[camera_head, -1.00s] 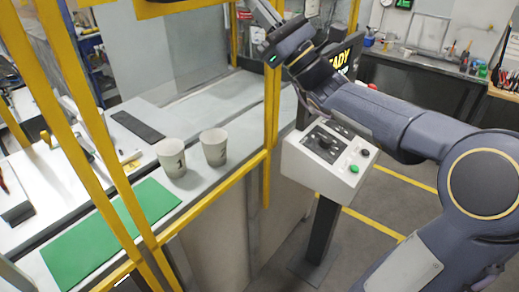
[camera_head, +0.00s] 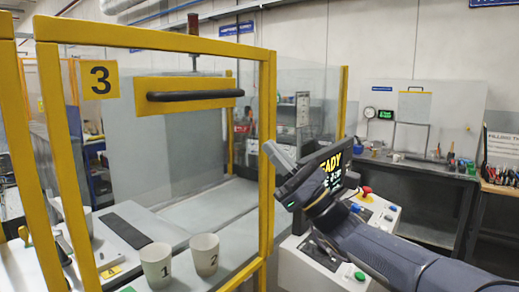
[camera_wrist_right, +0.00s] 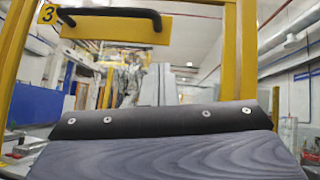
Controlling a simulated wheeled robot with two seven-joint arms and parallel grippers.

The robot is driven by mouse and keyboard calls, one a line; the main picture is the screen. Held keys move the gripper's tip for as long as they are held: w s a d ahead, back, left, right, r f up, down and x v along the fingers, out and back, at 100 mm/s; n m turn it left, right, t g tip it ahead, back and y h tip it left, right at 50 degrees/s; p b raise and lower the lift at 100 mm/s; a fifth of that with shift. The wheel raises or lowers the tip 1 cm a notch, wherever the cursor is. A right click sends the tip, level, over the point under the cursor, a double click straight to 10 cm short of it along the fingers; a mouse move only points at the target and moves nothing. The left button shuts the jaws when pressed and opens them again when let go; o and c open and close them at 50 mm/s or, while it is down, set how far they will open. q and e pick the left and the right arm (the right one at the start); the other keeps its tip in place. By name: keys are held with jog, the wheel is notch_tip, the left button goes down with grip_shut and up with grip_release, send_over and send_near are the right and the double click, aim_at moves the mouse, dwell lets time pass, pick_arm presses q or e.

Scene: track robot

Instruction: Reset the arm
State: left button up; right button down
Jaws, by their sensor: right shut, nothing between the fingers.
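My right arm comes in from the lower right in the head view. Its gripper (camera_head: 277,157) is shut and empty, raised beside the yellow frame post and in front of the READY screen (camera_head: 331,171). In the right wrist view the black bar handle (camera_wrist_right: 108,14) on its yellow plate shows at the top, apart from my gripper. A broad dark surface fills the lower part of that view, and the fingertips cannot be made out there. My left gripper is not in view.
The yellow guard frame (camera_head: 265,140) stands close left of my right gripper. Cup 1 (camera_head: 157,264) and cup 2 (camera_head: 204,254) stand on the bench behind it. The control panel (camera_head: 310,262) is below my arm. A workbench (camera_head: 415,168) stands at the back right.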

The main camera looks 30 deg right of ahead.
jog(key=shift+b+v, duration=0.4)
jog(key=shift+v, duration=1.45)
jog(key=s+a+f+n+g, duration=0.4)
jog(key=a+f+n+g, duration=0.3)
jog(key=a+f, duration=0.15)
jog(key=s+a+f+n+g, duration=0.4)
jog(key=a+f+n+g, duration=0.35)
jog(key=a, duration=0.25)
jog(key=s+d+f+n+g+h, duration=0.1)
jog(key=s+f+n+h, duration=0.2)
jog(key=f, duration=0.3)
jog(key=s+d+f+n+h, duration=0.1)
jog(key=s+f+n+h, duration=0.2)
jog(key=f, duration=0.3)
jog(key=s+d+f+n+g+h+p, duration=0.1)
jog(key=s+d+f+n+h, duration=0.1)
jog(key=s+f+n+h, duration=0.2)
notch_tip(320, 180, down, 3)
jog(key=shift+r+n+g, duration=0.2)
jog(key=shift+n+g, duration=0.15)
jog(key=shift+s, duration=0.1)
